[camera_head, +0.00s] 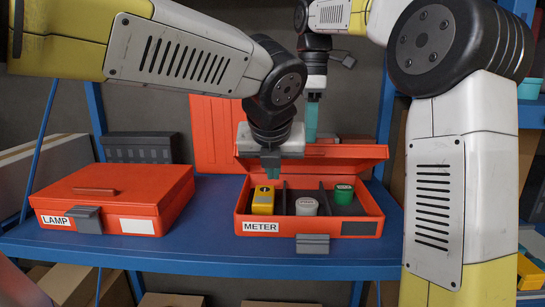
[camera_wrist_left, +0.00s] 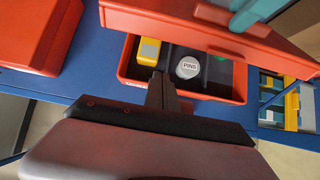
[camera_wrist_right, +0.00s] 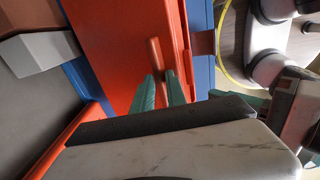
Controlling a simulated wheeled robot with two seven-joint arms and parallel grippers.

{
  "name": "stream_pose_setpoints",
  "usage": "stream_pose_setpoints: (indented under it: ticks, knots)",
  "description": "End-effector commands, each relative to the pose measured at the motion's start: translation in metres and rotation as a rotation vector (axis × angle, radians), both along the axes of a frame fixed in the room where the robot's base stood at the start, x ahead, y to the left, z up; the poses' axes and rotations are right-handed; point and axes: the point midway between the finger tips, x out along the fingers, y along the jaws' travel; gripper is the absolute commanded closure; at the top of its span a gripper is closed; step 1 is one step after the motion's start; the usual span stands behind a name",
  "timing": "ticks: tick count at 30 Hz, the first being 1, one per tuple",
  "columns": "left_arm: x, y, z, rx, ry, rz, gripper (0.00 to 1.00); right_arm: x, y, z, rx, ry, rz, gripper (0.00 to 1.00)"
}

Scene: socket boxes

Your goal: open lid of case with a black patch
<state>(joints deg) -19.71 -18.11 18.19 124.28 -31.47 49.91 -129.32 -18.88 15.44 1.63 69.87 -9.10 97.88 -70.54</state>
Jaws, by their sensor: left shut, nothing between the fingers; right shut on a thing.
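The orange case labelled METER (camera_head: 242,212) has a black patch (camera_head: 358,228) on its front, right of its grey latch (camera_head: 312,243). Its lid (camera_head: 345,151) is raised at a slant behind the open box. The lid also shows in the left wrist view (camera_wrist_left: 180,25). My right gripper (camera_head: 311,138) is shut on the lid's bar handle, seen in the right wrist view (camera_wrist_right: 154,54). My left gripper (camera_head: 272,170) is shut and empty, over the case's left part; its fingers show in the left wrist view (camera_wrist_left: 162,80).
A closed orange case labelled LAMP (camera_head: 115,197) with a white patch stands left on the blue shelf (camera_head: 190,246). The METER case holds a yellow item (camera_head: 263,201), a grey round one (camera_head: 306,206) and a green one (camera_head: 343,194). An orange panel (camera_head: 213,130) stands behind.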

Motion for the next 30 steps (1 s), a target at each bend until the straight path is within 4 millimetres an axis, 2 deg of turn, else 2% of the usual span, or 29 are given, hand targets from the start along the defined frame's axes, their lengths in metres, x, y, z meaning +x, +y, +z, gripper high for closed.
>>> stream_pose_setpoints:
  ticks: [1, 4, 6, 12, 26, 30]
  knots:
    - [0.007, 0.001, -0.011, 0.002, 0.005, 0.003, 1.0, 0.002, 0.0, -0.002, 0.0, -0.004, -0.001, 1.0]
    - [0.02, 0.001, -0.026, 0.002, 0.005, 0.003, 1.0, 0.002, 0.0, -0.002, 0.0, -0.004, -0.001, 1.0]
    - [0.027, 0.0, -0.012, -0.003, -0.003, 0.002, 1.0, 0.002, 0.0, -0.002, 0.0, -0.004, -0.001, 1.0]
    - [0.038, 0.0, 0.006, -0.001, -0.001, 0.002, 1.0, 0.002, 0.0, -0.001, 0.0, -0.003, -0.001, 1.0]
    - [0.04, 0.0, 0.012, -0.001, 0.0, 0.002, 1.0, 0.002, 0.0, -0.001, 0.0, -0.004, -0.001, 1.0]
    - [0.048, -0.001, 0.024, -0.003, -0.002, 0.0, 1.0, 0.002, 0.0, -0.001, 0.0, -0.003, -0.001, 1.0]
